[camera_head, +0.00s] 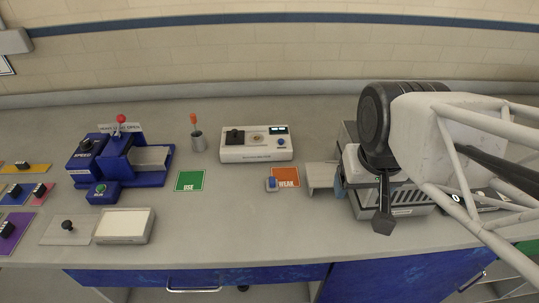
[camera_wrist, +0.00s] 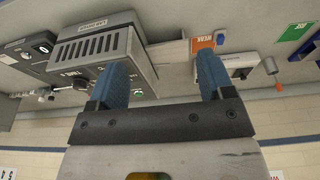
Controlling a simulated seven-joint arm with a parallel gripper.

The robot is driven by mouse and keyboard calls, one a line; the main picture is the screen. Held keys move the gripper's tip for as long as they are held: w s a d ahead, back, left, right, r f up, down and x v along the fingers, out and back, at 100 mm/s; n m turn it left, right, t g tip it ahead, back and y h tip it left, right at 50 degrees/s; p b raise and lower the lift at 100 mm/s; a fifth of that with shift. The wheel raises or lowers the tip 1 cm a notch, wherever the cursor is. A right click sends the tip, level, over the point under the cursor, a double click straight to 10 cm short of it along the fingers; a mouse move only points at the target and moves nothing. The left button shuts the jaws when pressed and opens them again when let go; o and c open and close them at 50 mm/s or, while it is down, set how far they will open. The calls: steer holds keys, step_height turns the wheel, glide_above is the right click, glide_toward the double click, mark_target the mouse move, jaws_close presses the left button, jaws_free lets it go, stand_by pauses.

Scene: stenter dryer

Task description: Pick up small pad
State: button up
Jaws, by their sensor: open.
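A small blue and white block (camera_head: 271,184), which may be the small pad, sits at the left edge of an orange card marked WEAK (camera_head: 287,176). It also shows in the wrist view (camera_wrist: 221,39), close to the orange card (camera_wrist: 203,44). My gripper (camera_wrist: 162,78) is open and empty, with two blue fingers spread in the wrist view. In the head view my arm hides most of the gripper, at the right over a grey machine (camera_head: 400,211). The block lies to the left of my gripper there, apart from it.
A grey plate (camera_head: 322,176) juts from the machine's left side. A white control box (camera_head: 256,146) stands behind the cards, with a green USE card (camera_head: 190,181) to the left. A blue press (camera_head: 148,160) and a white-topped block (camera_head: 125,225) stand further left. The front middle counter is clear.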

steer(key=n+g, duration=0.3)
steer(key=n, duration=1.5)
glide_above(272, 180)
steer(key=f, duration=1.2)
steer(key=shift+s+d+f, duration=0.15)
steer(key=shift+d+f, duration=0.15)
steer(key=shift+f, duration=0.05)
steer(key=shift+w+a+f, duration=0.25)
steer(key=shift+f, duration=0.1)
steer(key=shift+f, duration=1.3)
